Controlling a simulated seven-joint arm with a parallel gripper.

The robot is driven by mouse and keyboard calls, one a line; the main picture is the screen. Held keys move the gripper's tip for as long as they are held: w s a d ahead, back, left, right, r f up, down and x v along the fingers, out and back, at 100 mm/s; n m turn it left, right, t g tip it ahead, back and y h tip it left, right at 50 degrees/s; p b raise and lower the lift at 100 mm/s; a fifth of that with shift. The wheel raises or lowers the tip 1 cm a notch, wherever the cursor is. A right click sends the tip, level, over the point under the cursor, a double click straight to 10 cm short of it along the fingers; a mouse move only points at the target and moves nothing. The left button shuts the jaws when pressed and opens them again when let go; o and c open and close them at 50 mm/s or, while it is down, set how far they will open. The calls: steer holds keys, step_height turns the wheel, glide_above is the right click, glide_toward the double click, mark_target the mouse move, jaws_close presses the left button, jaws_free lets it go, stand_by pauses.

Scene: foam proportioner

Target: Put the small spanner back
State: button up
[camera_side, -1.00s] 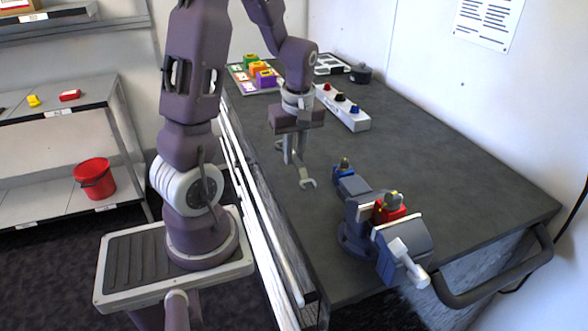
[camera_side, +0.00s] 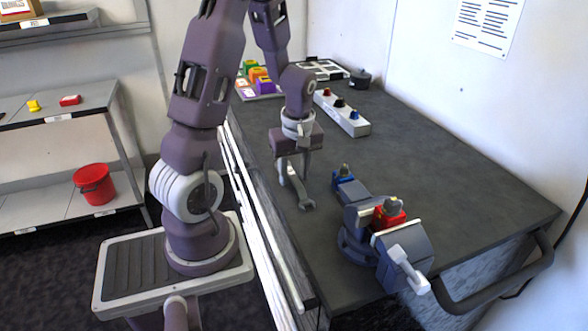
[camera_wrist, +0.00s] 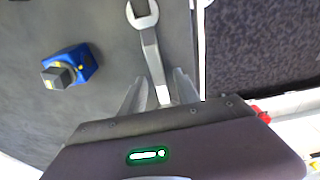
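The small grey spanner (camera_side: 299,188) is below my gripper (camera_side: 292,176), near the bench's left edge, its open jaw pointing toward the vise side. It appears to lie on the bench top, though contact is hard to confirm. In the wrist view the spanner (camera_wrist: 151,52) runs between the two fingers of my gripper (camera_wrist: 160,88), with visible gaps on both sides of its handle. My gripper is open around the handle. The handle's rear end is hidden by the gripper body.
A blue block with a grey top (camera_side: 343,175) stands right of the spanner; it also shows in the wrist view (camera_wrist: 72,66). A vise (camera_side: 400,250) holding a red block (camera_side: 389,216) is nearer. A white button box (camera_side: 342,113) stands farther back. The bench's right-centre is clear.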

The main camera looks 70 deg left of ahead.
mark_target(297, 181)
step_height(297, 181, up, 12)
steer(key=d, duration=0.2)
steer(key=s+d+r+m+t, duration=0.2)
steer(key=s+d+m, duration=0.1)
steer(key=d+m, duration=0.3)
steer(key=s+d+r+m+t+h, duration=0.1)
steer(key=s+d+r+m, duration=0.1)
steer(key=d+m, duration=0.4)
steer(key=s+d+r+m+t, duration=0.2)
steer(key=s+d+r+m, duration=0.1)
steer(key=d+m, duration=0.3)
steer(key=shift+s+d+t+h, duration=0.3)
steer(key=shift+s+d+h, duration=0.1)
steer(key=shift+d, duration=0.3)
steer(key=shift+c, duration=0.2)
